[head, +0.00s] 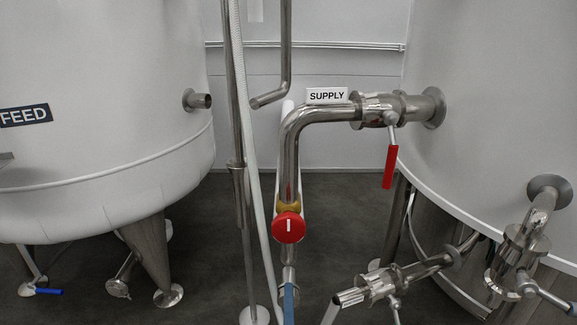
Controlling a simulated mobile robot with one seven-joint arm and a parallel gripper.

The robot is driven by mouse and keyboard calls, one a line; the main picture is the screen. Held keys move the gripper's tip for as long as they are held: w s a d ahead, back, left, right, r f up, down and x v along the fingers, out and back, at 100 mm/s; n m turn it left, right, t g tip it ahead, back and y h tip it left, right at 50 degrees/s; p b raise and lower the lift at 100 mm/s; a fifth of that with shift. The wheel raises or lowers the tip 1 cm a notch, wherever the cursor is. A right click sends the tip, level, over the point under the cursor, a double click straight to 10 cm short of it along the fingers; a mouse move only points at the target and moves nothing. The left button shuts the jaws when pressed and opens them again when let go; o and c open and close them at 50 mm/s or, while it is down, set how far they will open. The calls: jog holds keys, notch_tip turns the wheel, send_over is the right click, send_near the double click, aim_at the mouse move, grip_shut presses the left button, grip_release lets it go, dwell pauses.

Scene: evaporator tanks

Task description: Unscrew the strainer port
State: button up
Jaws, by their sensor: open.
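A round red cap (289,227) with a short upright white bar on its face sits on the vertical part of the supply pipe, in the middle of the head view. A brass-coloured collar (288,206) shows just above and behind it. The cap looks like the strainer port, but no label on it confirms this. It faces me and appears seated on its fitting; its thread is hidden. My gripper is not in view, so nothing of mine is seen touching the cap.
The steel supply pipe (318,115) bends right past the SUPPLY sign (327,96) to a valve with a hanging red handle (390,167). A blue handle (289,299) stands below the cap. Thin vertical pipes (237,170) pass close left. Large tanks (95,95) (490,90) flank the gap.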

jog(key=m+p, duration=0.3)
jog(key=m, duration=1.8)
jog(key=shift+d+f, duration=0.1)
jog(key=shift+f, duration=0.05)
grip_shut()
jog(key=shift+d+n+b, duration=0.15)
jog(key=shift+n+b, duration=0.25)
jog(key=shift+n, duration=2.2)
